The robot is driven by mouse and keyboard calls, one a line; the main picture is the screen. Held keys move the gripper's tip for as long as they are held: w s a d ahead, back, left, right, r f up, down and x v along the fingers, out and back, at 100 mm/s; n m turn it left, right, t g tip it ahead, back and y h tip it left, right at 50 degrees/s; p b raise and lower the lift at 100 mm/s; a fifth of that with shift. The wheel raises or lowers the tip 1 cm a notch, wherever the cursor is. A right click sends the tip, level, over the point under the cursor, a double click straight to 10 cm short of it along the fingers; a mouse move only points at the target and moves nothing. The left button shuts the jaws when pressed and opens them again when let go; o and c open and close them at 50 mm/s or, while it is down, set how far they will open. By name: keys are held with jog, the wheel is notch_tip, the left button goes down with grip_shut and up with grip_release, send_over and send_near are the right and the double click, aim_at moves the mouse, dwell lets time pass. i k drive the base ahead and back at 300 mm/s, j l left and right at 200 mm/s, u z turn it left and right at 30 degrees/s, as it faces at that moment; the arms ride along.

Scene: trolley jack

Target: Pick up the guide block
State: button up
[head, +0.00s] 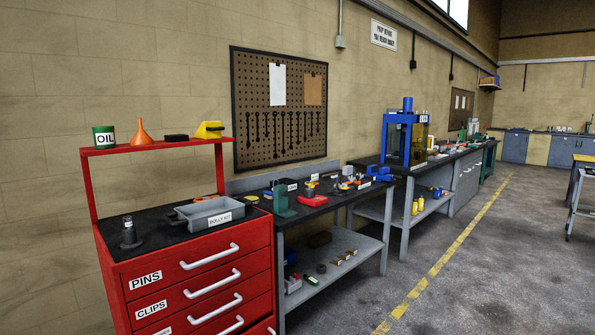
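I cannot tell which object is the guide block; no label in the head view names it. A dark block (176,137) lies on the upper shelf of the red cabinet, and a yellow wedge-like object (209,130) sits to its right. A grey tray (208,212) labelled "DOLLY KIT" stands on the cabinet's black top. Many small parts lie on the workbench (318,211) further right, too small to name surely. My gripper is not in view.
The red cabinet (200,250) stands at the front left, its drawers shut. Its shelf also carries an oil can (104,136) and an orange funnel (141,132). A blue press (405,135) stands further along. Grey floor (470,270) is clear at the right, crossed by a yellow line.

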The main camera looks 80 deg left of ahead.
aim_at(347, 170)
jog(key=u, duration=2)
jog(key=i+l+z, duration=0.35)
jog(key=i, duration=0.3)
jog(key=i+l+z, duration=0.3)
jog(key=i, duration=0.35)
jog(key=i+z, duration=0.35)
jog(key=i, duration=0.35)
jog(key=i+u, duration=0.1)
jog(key=i, duration=0.85)
jog(key=i+u, duration=0.15)
jog(key=i, duration=0.75)
jog(key=i+u, duration=0.2)
jog(key=i, duration=0.45)
jog(key=i+u, duration=0.2)
jog(key=i, duration=0.4)
jog(key=i+l+u, duration=0.2)
jog(key=i, duration=0.45)
jog(key=i+u, duration=0.35)
jog(key=i+l+u, duration=0.5)
jog(key=i+u, duration=0.15)
jog(key=i, duration=0.1)
